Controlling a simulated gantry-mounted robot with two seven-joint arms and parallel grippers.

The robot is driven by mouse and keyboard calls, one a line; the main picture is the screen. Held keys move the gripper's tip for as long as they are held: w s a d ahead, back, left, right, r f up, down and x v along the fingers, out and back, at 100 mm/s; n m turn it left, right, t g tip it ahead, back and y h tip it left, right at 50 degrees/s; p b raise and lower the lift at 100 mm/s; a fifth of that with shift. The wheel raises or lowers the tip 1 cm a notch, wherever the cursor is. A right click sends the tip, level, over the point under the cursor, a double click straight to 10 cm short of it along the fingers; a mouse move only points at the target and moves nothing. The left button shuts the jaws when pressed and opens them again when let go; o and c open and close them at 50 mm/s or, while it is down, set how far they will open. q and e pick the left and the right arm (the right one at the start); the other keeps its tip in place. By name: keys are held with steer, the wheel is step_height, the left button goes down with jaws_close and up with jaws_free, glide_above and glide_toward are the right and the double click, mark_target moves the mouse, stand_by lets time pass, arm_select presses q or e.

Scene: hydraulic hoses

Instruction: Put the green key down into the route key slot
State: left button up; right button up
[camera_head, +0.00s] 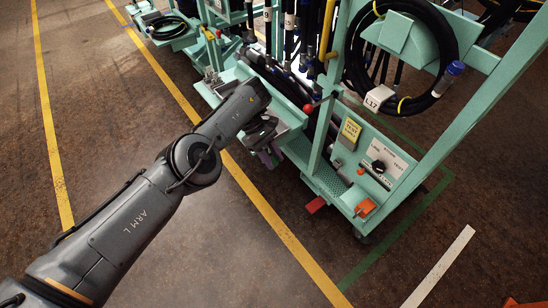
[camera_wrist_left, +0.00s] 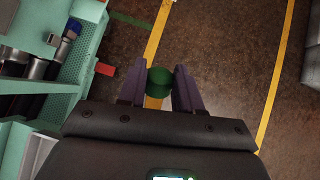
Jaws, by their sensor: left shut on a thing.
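The green key (camera_wrist_left: 159,80) shows in the left wrist view as a round dark green piece between the two purple fingers. My left gripper (camera_wrist_left: 160,88) is shut on it, and they are above the floor beside the green rig. In the head view my left gripper (camera_head: 270,155) hangs at the near edge of the rig, and the key is hidden there by the wrist. The panel on the rig (camera_head: 375,160) carries a dark knob, white labels and a yellow tag. I cannot make out which part is the route key slot. My right gripper is not in view.
The rig's frame post (camera_head: 325,110) and a coiled black hose (camera_head: 402,50) with an L17 tag stand close to the right. A red pedal-like piece (camera_head: 315,205) sticks out low at the rig's edge. Open brown floor lies in front, with yellow lines.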

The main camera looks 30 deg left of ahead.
arm_select(q)
steer(key=shift+w+a+r+n+t+h, duration=0.15)
steer(key=shift+w+r+n+t+h, duration=0.2)
steer(key=shift+r, duration=0.15)
steer(key=shift+s+a+f, duration=0.15)
steer(key=shift+a+f, duration=0.05)
steer(key=shift+a, duration=0.05)
steer(key=shift+w+a+n+t+h, duration=0.2)
steer(key=shift+a+n+t, duration=0.2)
steer(key=shift+a, duration=0.25)
steer(key=shift+w+a+n+t+h, duration=0.15)
steer(key=shift+a+n+t, duration=0.15)
steer(key=shift+a, duration=0.35)
steer(key=shift+s+a+f+n, duration=0.35)
steer(key=shift+a+f, duration=0.1)
steer(key=shift+a, duration=0.1)
